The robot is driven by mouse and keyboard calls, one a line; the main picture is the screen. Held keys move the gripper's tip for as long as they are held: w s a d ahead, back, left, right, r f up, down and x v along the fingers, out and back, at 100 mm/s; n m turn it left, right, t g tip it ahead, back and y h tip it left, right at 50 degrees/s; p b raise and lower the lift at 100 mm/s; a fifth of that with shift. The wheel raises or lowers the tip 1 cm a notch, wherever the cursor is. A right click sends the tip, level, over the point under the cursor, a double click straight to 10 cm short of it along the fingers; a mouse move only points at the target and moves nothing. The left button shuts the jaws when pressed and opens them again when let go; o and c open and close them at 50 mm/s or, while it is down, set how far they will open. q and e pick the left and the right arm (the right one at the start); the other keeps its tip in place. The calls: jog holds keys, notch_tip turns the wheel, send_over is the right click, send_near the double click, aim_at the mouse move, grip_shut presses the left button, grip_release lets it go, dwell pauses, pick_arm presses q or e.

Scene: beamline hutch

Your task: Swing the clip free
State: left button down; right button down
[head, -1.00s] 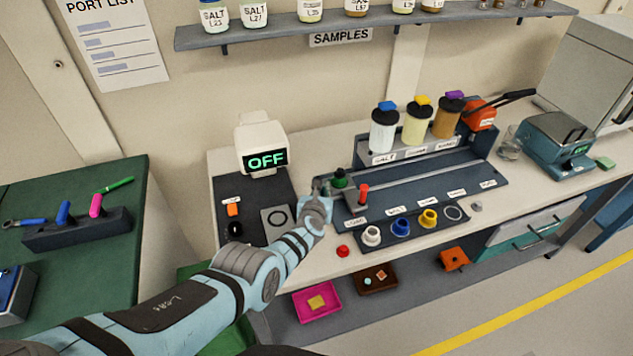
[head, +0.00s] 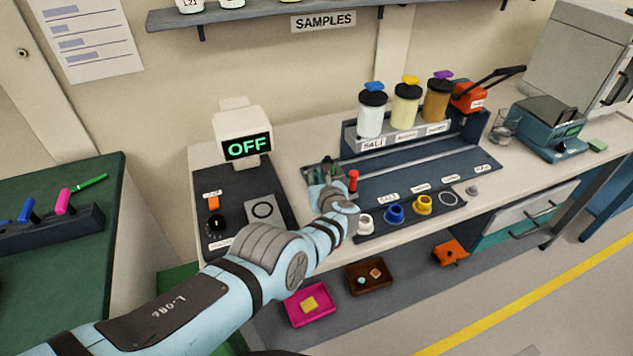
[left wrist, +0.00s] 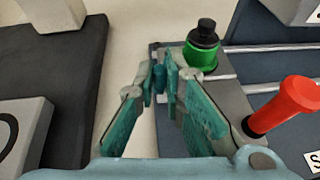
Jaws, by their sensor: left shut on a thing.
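My left gripper (left wrist: 160,82) is shut on a small dark teal piece between its fingertips, at the left edge of the grey rail fixture (left wrist: 226,88). This piece appears to be the clip; the fingers hide most of it. In the left wrist view a green bottle with a black cap (left wrist: 203,52) stands just right of the fingertips. A red knob (left wrist: 285,106) stands further right on the fixture. In the head view my left gripper (head: 322,182) covers the fixture's left end, and the red knob (head: 353,181) shows beside it. My right gripper is not in view.
Coloured rings, including a blue one (head: 394,214), sit in front of the rail. Lidded jars (head: 405,106) stand behind it. A pink tray (head: 312,301) is on the shelf below.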

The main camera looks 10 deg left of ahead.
pick_arm(q)
jog(key=c, duration=1.7)
grip_release()
